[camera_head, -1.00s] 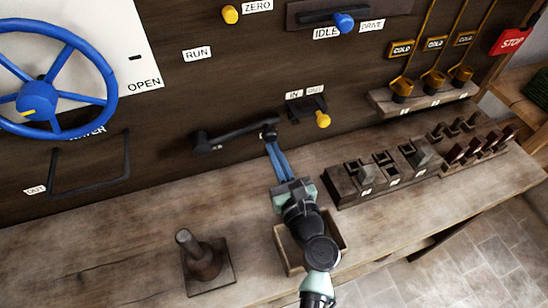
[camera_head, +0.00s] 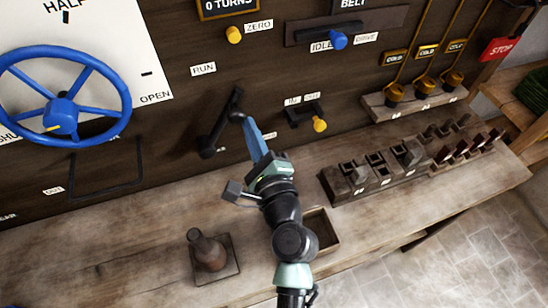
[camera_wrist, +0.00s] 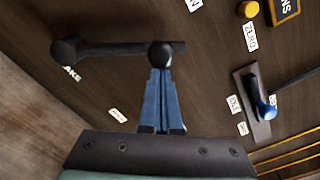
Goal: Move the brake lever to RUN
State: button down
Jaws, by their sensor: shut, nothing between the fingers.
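The brake lever (camera_head: 222,122) is a black bar on the dark wall panel. In the head view it slants from its lower-left pivot (camera_head: 207,147) up and to the right. The RUN label (camera_head: 203,69) is above and left of its upper end. My gripper (camera_head: 246,121) is shut and empty, its blue fingers at the lever's handle. In the wrist view the lever (camera_wrist: 112,48) runs across the top, and its round handle end (camera_wrist: 162,54) overlaps my fingertips (camera_wrist: 161,74). They appear to touch, but the exact contact is hidden.
A yellow-knobbed IN/OUT lever (camera_head: 319,124) is close right of my gripper. The blue handwheel (camera_head: 62,115) is at left, with a black bar handle below it. The bench holds a round-topped post (camera_head: 208,252), an open box (camera_head: 322,231) and switch blocks (camera_head: 372,172).

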aim_at(233, 121)
jog(key=shift+s+a+r+n+p, duration=0.25)
jog(key=shift+a+r+n, duration=0.2)
jog(key=shift+a+n, duration=0.2)
jog(key=shift+s+a+r+n+p, duration=0.15)
jog(key=shift+a+r+n+p, duration=0.1)
jog(key=shift+a+r+n, duration=0.25)
jog(key=shift+a+f, duration=0.1)
jog(key=shift+a, duration=0.05)
